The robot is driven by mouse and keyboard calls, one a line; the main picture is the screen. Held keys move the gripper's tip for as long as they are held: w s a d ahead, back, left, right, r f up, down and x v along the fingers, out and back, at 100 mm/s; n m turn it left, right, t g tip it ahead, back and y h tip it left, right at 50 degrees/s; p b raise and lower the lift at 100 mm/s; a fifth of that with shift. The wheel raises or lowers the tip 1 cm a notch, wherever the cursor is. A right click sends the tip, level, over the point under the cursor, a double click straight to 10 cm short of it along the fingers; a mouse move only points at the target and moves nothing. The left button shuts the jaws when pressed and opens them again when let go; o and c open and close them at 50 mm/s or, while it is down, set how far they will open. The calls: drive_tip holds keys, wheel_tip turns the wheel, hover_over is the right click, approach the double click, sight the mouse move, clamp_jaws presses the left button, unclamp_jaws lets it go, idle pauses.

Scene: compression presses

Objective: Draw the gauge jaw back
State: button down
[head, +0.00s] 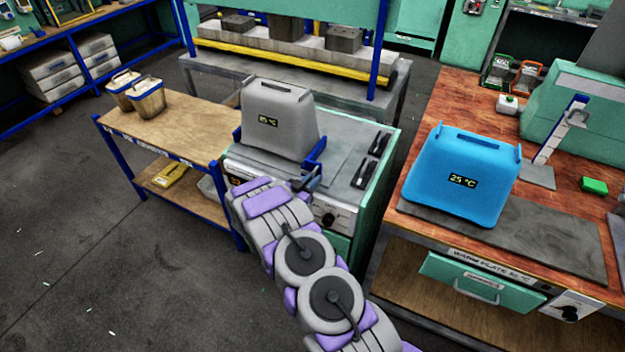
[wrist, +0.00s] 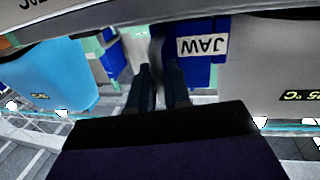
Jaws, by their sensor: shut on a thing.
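The gauge jaw (head: 317,156) is a blue bracket on top of the green-sided bench unit, at the right side of a grey tub (head: 280,118). In the wrist view the blue jaw (wrist: 203,68) shows with an upside-down white JAW label. My gripper (head: 308,182) is at the jaw's front. In the wrist view my gripper (wrist: 158,88) has its dark fingers closed around a thin dark upright part by the jaw, seemingly its handle. The fingers partly hide this part. Another blue piece (head: 237,134) shows at the tub's left. Whether the jaw touches the tub is unclear.
A blue tub (head: 462,178) reading 25 °C stands on a plate on the brick-red bench at right. A wooden side table (head: 175,128) with small tubs is at left. A press (head: 290,48) stands behind.

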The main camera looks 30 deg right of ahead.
drive_tip(key=s+d, duration=0.1)
drive_tip(key=s, duration=0.1)
drive_tip(key=s+d+p, duration=0.1)
drive_tip(key=s+d, duration=0.1)
drive_tip(key=s+d+p, duration=0.1)
drive_tip(key=s+d, duration=0.1)
drive_tip(key=s, duration=0.1)
drive_tip(key=shift+d, duration=0.2)
drive_tip(key=c, duration=1.3)
unclamp_jaws()
drive_tip(key=shift+r, duration=0.1)
drive_tip(key=shift+c, duration=0.2)
drive_tip(key=shift+d, duration=0.1)
drive_tip(key=p+v, duration=0.2)
drive_tip(key=v, duration=1.5)
drive_tip(key=shift+a, duration=0.3)
